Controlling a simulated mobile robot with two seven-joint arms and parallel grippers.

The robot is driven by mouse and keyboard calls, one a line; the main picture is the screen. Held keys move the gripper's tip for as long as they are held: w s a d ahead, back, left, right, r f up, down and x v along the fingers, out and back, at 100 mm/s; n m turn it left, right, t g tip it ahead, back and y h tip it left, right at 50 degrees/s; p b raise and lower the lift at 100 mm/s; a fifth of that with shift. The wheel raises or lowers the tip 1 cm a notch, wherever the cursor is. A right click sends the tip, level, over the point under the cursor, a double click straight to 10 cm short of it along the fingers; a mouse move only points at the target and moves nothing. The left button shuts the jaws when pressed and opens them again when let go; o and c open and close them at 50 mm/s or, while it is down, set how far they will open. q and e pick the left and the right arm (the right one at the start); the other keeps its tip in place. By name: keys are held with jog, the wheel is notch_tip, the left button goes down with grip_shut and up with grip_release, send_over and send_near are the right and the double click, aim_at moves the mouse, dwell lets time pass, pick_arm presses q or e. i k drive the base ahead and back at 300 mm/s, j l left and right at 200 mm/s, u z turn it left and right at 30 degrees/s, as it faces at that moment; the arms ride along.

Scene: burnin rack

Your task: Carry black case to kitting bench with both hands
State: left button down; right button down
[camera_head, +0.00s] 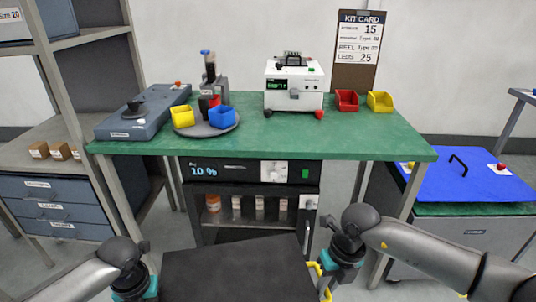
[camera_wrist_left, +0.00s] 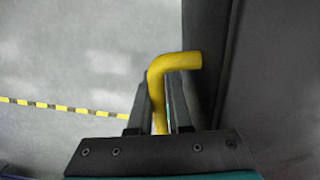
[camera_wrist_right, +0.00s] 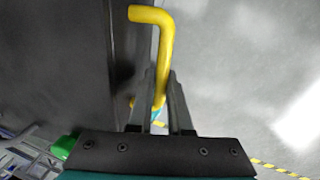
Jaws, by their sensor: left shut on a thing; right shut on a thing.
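The black case (camera_head: 238,270) is at the bottom middle of the head view, held between my two arms in front of the bench; its lower part is cut off by the frame. My right gripper (camera_head: 325,268) is shut on a yellow handle at the case's right side. That handle (camera_wrist_right: 160,50) shows between the fingers in the right wrist view. In the left wrist view my left gripper (camera_wrist_left: 162,105) is shut on the yellow handle (camera_wrist_left: 172,65) on the other side. The kitting bench (camera_head: 260,135) has a green top and stands ahead, beyond the case.
On the bench are a blue-grey unit (camera_head: 145,112), a round tray (camera_head: 208,131) with bins, a white instrument (camera_head: 294,86), and red (camera_head: 346,100) and yellow (camera_head: 380,101) bins. A black oven-like unit (camera_head: 255,175) sits below. Shelving stands left, a blue-topped cart (camera_head: 460,180) right. The bench's front middle is clear.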

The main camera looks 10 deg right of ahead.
aim_at(384, 135)
jog(key=l, duration=0.5)
jog(key=k+l, duration=0.1)
jog(key=l, duration=0.4)
jog(key=l+u, duration=0.15)
jog(key=l, duration=1.9)
